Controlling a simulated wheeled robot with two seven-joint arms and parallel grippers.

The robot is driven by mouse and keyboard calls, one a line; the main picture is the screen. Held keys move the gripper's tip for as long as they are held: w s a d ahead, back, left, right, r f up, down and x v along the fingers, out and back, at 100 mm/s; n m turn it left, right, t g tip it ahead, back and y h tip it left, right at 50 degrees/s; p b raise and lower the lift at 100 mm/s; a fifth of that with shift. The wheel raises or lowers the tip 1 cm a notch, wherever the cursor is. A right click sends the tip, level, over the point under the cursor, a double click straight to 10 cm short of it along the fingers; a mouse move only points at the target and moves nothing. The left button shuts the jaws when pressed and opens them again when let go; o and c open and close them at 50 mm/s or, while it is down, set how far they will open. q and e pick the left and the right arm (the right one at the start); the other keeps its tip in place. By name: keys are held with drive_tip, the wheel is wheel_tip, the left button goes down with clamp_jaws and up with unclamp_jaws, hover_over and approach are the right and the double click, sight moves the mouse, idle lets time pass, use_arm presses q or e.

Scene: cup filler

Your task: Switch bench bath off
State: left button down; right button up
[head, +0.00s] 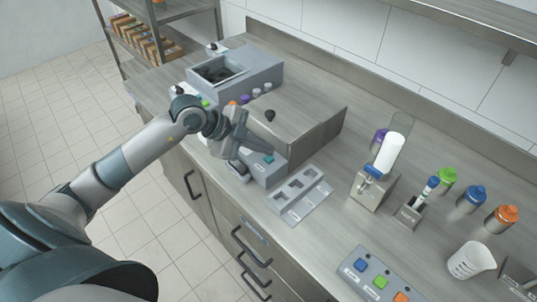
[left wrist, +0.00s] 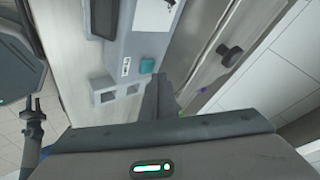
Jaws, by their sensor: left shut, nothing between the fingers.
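A low grey device (head: 264,172) with a teal button (head: 269,159) on top stands near the bench's front edge. In the left wrist view the teal button (left wrist: 147,66) shows beside a small label. My left gripper (head: 258,147) is shut and empty, its tips pointing down close to the teal button. In the left wrist view the shut fingers (left wrist: 160,95) show just beside the button; I cannot tell whether they touch. A larger grey box (head: 258,75) with an open, dark basin stands at the back left. I cannot read which unit is the bench bath. My right gripper is not in view.
A steel housing with a black knob (head: 269,115) stands behind the gripper. A grey rack (head: 300,193) with square openings is to the right. Further right are a dispenser (head: 374,187), capped bottles (head: 471,199), a white beaker (head: 470,260) and a button panel (head: 372,275).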

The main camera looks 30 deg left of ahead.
sight(264, 159)
use_arm(q)
drive_tip(key=shift+r, duration=0.1)
wheel_tip(264, 159, up, 6)
drive_tip(key=p, duration=0.5)
drive_tip(key=shift+p, duration=0.4)
drive_tip(key=c, duration=2.5)
unclamp_jaws()
